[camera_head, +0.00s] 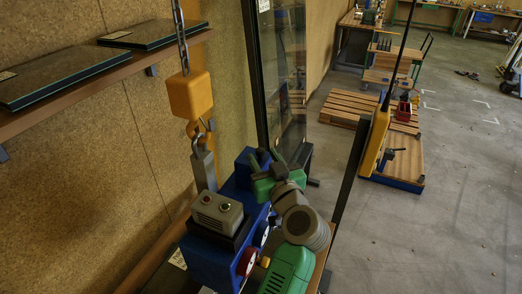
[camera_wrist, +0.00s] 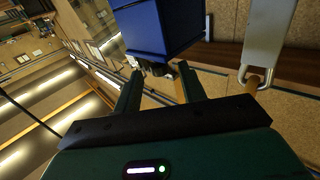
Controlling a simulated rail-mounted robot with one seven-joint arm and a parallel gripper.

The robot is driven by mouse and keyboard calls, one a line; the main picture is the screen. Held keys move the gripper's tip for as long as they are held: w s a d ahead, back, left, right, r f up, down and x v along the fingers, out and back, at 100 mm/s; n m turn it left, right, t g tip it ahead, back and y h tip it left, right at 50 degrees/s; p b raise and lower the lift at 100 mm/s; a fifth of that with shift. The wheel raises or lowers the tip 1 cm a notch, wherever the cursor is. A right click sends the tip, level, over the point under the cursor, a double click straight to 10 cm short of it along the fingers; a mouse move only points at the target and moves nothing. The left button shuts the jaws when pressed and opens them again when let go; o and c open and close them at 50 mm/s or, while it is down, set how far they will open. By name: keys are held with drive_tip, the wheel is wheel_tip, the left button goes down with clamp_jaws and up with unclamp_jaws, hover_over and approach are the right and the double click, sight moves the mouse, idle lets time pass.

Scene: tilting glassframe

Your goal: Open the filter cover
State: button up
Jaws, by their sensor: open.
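A blue lifting device (camera_head: 205,262) hangs from a chain hoist in the head view. A raised blue box (camera_head: 243,168) stands at its far end, and a blue box fills the upper middle of the wrist view (camera_wrist: 158,28). I cannot tell which part is the filter cover. My gripper (camera_head: 262,163) is beside the raised box, partly overlapping it. In the wrist view my gripper (camera_wrist: 160,74) is open, its two fingers apart below the blue box. A small dark part (camera_wrist: 160,68) shows between the fingertips; contact cannot be told.
The orange hoist block (camera_head: 190,95) and grey suspension bar (camera_head: 203,172) rise close to my arm. A grey control box (camera_head: 217,212) and red-rimmed gauge (camera_head: 247,262) sit on the device. A tall glass pane (camera_head: 283,75) stands behind. Open floor (camera_head: 450,190) lies right.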

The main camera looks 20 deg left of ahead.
sight(261, 154)
drive_tip(key=x, duration=0.3)
drive_tip(key=shift+w+a, duration=0.15)
drive_tip(key=shift+w, duration=0.1)
clamp_jaws()
drive_tip(key=shift+a, duration=0.1)
